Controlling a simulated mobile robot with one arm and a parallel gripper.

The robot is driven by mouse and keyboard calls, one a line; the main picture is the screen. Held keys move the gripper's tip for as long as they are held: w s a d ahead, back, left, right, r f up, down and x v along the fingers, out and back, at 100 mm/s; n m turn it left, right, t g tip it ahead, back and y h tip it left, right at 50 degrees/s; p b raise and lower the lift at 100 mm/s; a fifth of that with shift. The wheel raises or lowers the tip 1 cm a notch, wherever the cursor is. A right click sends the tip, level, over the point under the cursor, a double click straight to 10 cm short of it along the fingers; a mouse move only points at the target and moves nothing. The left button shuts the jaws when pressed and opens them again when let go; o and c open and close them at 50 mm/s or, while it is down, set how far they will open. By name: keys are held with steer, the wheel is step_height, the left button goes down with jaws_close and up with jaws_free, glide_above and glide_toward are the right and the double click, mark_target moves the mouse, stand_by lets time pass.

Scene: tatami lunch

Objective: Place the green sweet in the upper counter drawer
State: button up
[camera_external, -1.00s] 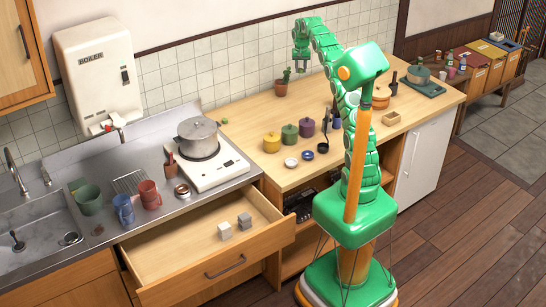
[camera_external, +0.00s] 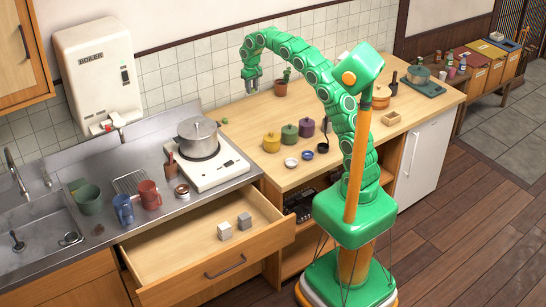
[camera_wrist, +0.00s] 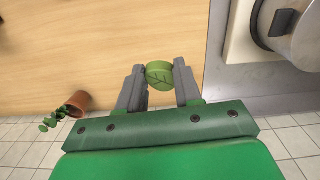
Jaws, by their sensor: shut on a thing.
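The green sweet (camera_wrist: 159,74), round with a leaf mark, sits between my fingertips in the wrist view. My gripper (camera_wrist: 159,82) is shut on it. In the external view my gripper (camera_external: 251,88) points down, raised above the back of the wooden counter; the sweet is too small to make out there. The upper counter drawer (camera_external: 170,260) stands pulled out at lower left, below and in front of the gripper.
A pot (camera_external: 198,137) stands on a white hotplate (camera_external: 223,172) between gripper and drawer. A potted plant (camera_external: 281,88) stands right of the gripper. Yellow, green and purple lidded pots (camera_external: 289,134) stand on the wooden counter. Mugs (camera_external: 149,195) stand left of the hotplate.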

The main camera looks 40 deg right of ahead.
steer(key=s+a+n, duration=0.3)
steer(key=s+a, duration=0.5)
steer(key=a, duration=0.4)
steer(key=s+a+n, duration=0.4)
steer(key=s+a, duration=0.4)
steer(key=a, duration=0.4)
steer(key=s+a+f+n, duration=0.1)
steer(key=s+a+n, duration=0.4)
steer(key=s, duration=1)
steer(key=s+a+n, duration=0.3)
steer(key=s+a, duration=0.5)
steer(key=s, duration=0.6)
steer(key=shift+d+f, duration=0.2)
steer(key=shift+f, duration=21.45)
steer(key=shift+f, duration=0.15)
steer(key=o, duration=1.1)
